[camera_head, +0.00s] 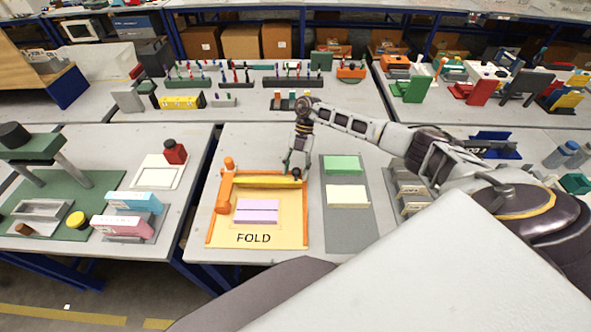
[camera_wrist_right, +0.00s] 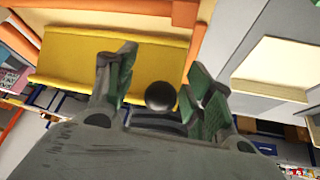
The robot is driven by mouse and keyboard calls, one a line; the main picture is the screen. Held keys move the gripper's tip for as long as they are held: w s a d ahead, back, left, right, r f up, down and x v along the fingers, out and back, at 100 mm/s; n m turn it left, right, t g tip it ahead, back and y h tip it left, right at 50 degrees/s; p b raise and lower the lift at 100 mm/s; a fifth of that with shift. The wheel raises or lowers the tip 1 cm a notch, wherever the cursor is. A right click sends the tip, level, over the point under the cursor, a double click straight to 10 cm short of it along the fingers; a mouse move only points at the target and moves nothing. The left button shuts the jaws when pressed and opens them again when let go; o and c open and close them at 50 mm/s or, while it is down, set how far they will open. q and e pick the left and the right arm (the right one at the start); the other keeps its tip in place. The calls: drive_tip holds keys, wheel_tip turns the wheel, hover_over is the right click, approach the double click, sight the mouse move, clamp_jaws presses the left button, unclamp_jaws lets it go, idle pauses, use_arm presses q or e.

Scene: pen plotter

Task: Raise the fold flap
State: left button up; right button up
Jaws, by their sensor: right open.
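The fold station is a tan board marked FOLD (camera_head: 254,238) with an orange frame (camera_head: 212,228) on the middle table. The yellow fold flap (camera_head: 258,182) lies as a bar across its back part and fills the upper left of the right wrist view (camera_wrist_right: 110,58). A dark round knob (camera_head: 296,173) is at its right end. In the right wrist view the knob (camera_wrist_right: 161,96) sits between the fingers of my open right gripper (camera_wrist_right: 160,88), with gaps on both sides. Purple folded sheets (camera_head: 256,211) lie in front of the flap. My left gripper is not in view.
A grey tray (camera_head: 342,232) with a green block (camera_head: 342,165) and a cream block (camera_head: 347,195) lies right of the station. An orange post (camera_head: 229,164) stands at its back left corner. Other stations fill the tables at left and back.

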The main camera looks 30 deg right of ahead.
drive_tip(key=shift+r, duration=0.1)
drive_tip(key=v, duration=1.1)
drive_tip(key=shift+w+d+r, duration=0.15)
drive_tip(key=shift+w+r, duration=0.05)
drive_tip(key=shift+r, duration=0.1)
drive_tip(key=shift+c, duration=0.3)
